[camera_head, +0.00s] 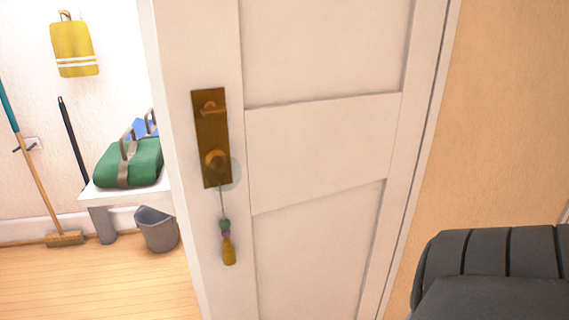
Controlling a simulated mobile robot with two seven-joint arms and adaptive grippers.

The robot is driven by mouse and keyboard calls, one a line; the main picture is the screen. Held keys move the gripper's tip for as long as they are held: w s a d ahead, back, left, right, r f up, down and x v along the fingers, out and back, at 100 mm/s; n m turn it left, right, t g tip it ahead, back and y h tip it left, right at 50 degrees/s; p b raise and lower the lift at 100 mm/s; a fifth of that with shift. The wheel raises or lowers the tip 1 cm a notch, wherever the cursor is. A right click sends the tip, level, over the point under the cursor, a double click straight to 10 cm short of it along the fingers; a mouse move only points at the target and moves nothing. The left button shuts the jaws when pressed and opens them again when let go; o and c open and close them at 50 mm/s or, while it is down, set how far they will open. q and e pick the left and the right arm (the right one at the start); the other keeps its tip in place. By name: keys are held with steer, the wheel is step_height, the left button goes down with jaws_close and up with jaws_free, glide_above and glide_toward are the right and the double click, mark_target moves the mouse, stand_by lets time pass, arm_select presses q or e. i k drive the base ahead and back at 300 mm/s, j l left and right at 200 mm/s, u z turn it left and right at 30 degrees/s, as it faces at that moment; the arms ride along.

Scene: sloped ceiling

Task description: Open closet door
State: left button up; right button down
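The white panelled closet door (322,150) fills the middle of the head view. Its left edge stands free, with the closet interior showing beyond it, so the door is standing open. Its right edge runs along the frame beside the tan wall. A brown metal plate (209,130) near the free edge carries a small turn piece at the top and a round knob (215,161) below. A beaded tassel (228,248) hangs from the knob. A faint translucent disc overlaps the knob area. Neither gripper is in view, and nothing touches the door or knob.
Left of the door, a green bag (130,163) sits on a white bench (118,195), above a grey bucket (157,229). A broom (65,239) leans at the wall. Bare wooden floor (95,285) lies lower left.

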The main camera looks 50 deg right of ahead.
mark_target(326, 102)
steer(key=z, duration=0.7)
